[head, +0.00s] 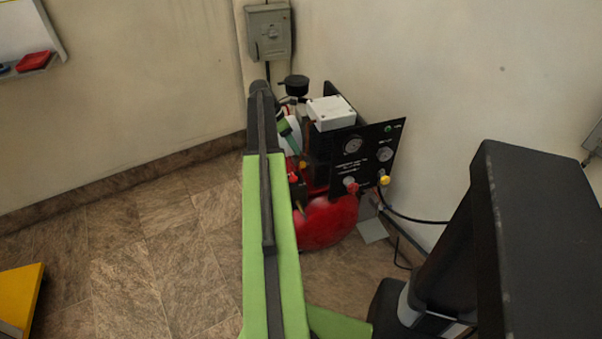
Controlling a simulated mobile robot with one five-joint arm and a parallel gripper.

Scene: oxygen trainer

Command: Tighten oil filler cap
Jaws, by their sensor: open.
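The machine with the red tank (328,222) stands against the wall in the corner, right of my green arm. It has a black gauge panel (367,158), a white box (331,112) on top and a black round cap-like part (296,86) at the upper left. A small red part (294,177) shows low on its left side, close to my arm. I cannot tell which part is the oil filler cap; it may be hidden behind my arm. My gripper cannot be made out; my arm covers the area at the machine's left side.
A grey switch box (269,32) hangs on the wall above the machine. A black cable (415,219) runs along the wall at the right. A yellow object (20,295) stands at the lower left. The tiled floor (150,245) left of my arm is clear.

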